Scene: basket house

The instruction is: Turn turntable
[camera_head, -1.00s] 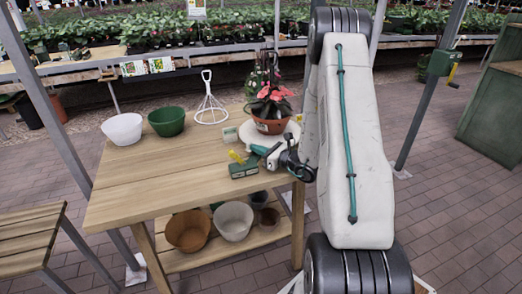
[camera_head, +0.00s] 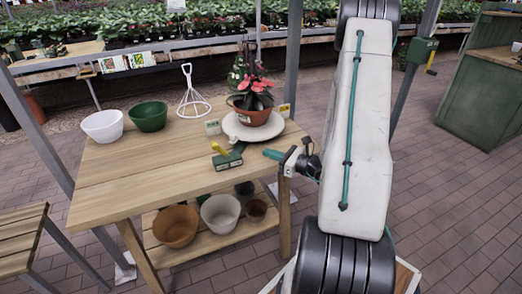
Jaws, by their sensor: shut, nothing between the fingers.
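The turntable (camera_head: 234,129) is a pale round disc near the right end of the wooden table. A terracotta pot (camera_head: 252,116) with a red-leaved plant (camera_head: 257,90) stands upright on it. My gripper (camera_head: 268,153), with teal fingers, is in front of the turntable, near the table's front right corner. It points left, is shut and holds nothing. A gap shows between the fingertips and the turntable's rim in this view. A small dark green box with a yellow top (camera_head: 227,160) sits on the table to the left of the fingertips.
A white bowl (camera_head: 103,126), a green bowl (camera_head: 149,116) and a white wire stand (camera_head: 191,101) stand at the table's back left. Small cards stand on either side of the turntable. Several pots sit on the lower shelf (camera_head: 208,240). The table's front left is clear.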

